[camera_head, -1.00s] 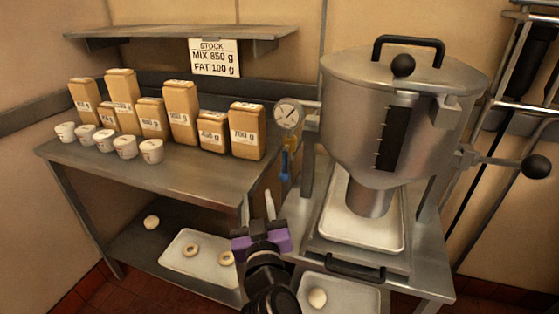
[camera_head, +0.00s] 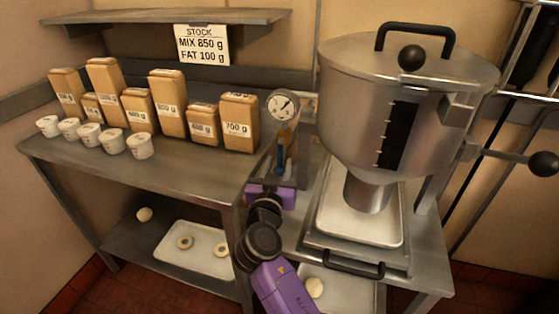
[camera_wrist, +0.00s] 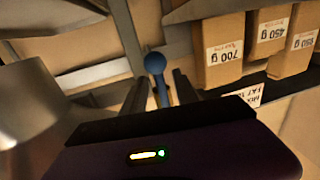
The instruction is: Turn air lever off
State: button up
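The air lever is a blue handle (camera_head: 281,158) that hangs below the round pressure gauge (camera_head: 283,105), under an orange-brown fitting (camera_head: 286,137). In the wrist view the lever's blue ball end (camera_wrist: 155,63) and thin stem stand between my two dark fingers. My gripper (camera_head: 277,172) is at the lever in the head view, by the right end of the bench. In the wrist view my gripper (camera_wrist: 158,88) is open, with gaps on both sides of the stem. I cannot tell how far apart in depth the fingers and lever are.
A large steel hopper (camera_head: 350,110) stands close on the right, above a tray (camera_head: 335,225). The steel bench (camera_head: 190,175) on the left carries several labelled brown bags (camera_head: 168,105) and white cups (camera_head: 139,146). A lower shelf holds a tray (camera_head: 205,265) with rings.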

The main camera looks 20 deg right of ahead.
jog(key=shift+x, duration=0.8)
grip_shut()
jog(key=shift+a, duration=0.1)
dwell(0.8)
